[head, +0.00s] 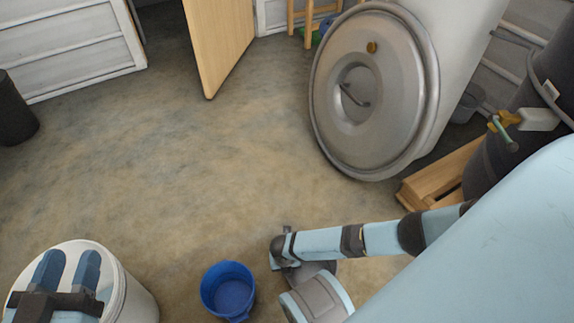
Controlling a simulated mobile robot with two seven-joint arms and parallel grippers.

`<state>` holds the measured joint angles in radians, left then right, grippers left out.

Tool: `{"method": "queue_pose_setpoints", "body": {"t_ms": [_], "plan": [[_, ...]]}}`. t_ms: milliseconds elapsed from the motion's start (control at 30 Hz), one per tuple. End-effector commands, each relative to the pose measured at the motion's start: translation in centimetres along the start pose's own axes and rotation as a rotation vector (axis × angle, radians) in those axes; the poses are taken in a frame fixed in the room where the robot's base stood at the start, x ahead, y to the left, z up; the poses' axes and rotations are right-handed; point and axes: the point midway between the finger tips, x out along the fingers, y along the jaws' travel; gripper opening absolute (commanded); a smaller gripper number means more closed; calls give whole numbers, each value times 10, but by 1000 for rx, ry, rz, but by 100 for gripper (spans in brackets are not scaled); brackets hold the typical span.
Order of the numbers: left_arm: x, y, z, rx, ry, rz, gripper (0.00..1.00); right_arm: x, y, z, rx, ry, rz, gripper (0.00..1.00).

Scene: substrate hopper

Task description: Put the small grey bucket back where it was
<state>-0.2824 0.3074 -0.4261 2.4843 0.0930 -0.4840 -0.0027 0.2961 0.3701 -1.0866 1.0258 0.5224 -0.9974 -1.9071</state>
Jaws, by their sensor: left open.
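A small grey bucket-like container (468,104) shows at the right, partly hidden behind the big light-coloured drum; I cannot tell how it rests. My left gripper (69,262) is at the lower left, far from it. Its two blue fingers are apart, with nothing visible between them, and they appear over the top of a white bucket (138,298). I cannot tell whether they touch it. My right arm reaches across the lower right, but its gripper cannot be made out.
A blue bucket (228,290) stands on the floor at the bottom centre. The drum with a round grey lid (372,90) and a wooden pallet (442,174) are at the right. A wooden door (220,40) stands open. The middle floor is clear.

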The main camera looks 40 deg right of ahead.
Motion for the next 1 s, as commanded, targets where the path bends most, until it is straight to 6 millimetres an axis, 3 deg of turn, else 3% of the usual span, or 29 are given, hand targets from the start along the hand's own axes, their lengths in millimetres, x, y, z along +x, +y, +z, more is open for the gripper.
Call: {"method": "queue_pose_setpoints", "body": {"t_ms": [33,433,500,567,833,1000], "plan": [[1,-2,3,26,14,0,43,9,2,0,1,0,1,0],[0,-2,3,43,20,-2,43,13,2,0,0,0,1,0],[1,-3,0,47,23,-2,43,11,2,0,0,0,1,20],[1,-3,0,47,24,-2,43,11,1,0,0,0,0,29],[2,-3,-3,46,27,-1,43,10,1,0,0,0,1,29],[2,-3,-14,17,15,6,43,-11,1,1,-1,-1,2,29]]}}
